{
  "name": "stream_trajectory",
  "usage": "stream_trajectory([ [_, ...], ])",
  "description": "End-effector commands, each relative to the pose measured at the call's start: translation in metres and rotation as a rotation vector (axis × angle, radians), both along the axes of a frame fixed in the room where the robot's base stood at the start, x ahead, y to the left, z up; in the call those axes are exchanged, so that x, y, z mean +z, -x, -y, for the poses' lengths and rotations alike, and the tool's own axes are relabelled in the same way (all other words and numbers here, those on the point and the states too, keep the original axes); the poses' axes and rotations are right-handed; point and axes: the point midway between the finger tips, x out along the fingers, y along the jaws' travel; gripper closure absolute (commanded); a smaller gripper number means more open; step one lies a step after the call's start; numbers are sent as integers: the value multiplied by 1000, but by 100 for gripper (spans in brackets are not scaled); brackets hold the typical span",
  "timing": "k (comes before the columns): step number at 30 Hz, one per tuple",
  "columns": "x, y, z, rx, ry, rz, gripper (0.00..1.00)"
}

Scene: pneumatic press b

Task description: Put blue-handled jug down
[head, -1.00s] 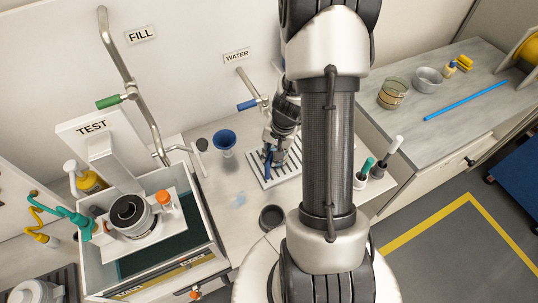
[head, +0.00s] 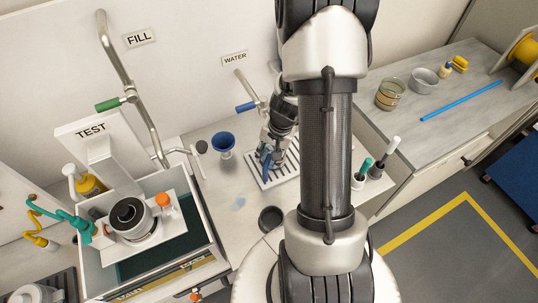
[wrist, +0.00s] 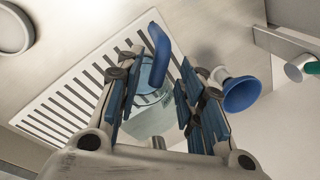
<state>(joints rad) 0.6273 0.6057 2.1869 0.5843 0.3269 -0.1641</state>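The blue-handled jug is clear-walled and shows in the wrist view (wrist: 150,112), standing on or just over a white slotted drain tray (wrist: 85,85). Its blue handle (wrist: 159,55) points up between my fingers. My gripper (wrist: 160,82) is open, with blue-padded fingers on both sides of the handle and visible gaps beside it. In the head view my gripper (head: 268,152) is over the drain tray (head: 279,170), under the water tap (head: 247,106). There the jug is mostly hidden by my gripper and arm.
A blue funnel (head: 223,142) stands left of the tray. A dark round cup (head: 271,218) is in front.

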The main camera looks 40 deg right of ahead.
Motion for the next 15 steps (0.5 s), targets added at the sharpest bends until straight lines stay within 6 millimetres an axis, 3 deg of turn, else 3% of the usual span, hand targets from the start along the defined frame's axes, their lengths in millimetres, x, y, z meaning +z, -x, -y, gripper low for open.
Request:
stream_trajectory([
  [9,73,10,8,-1,4,4,65],
  [15,101,16,11,-2,3,3,65],
])
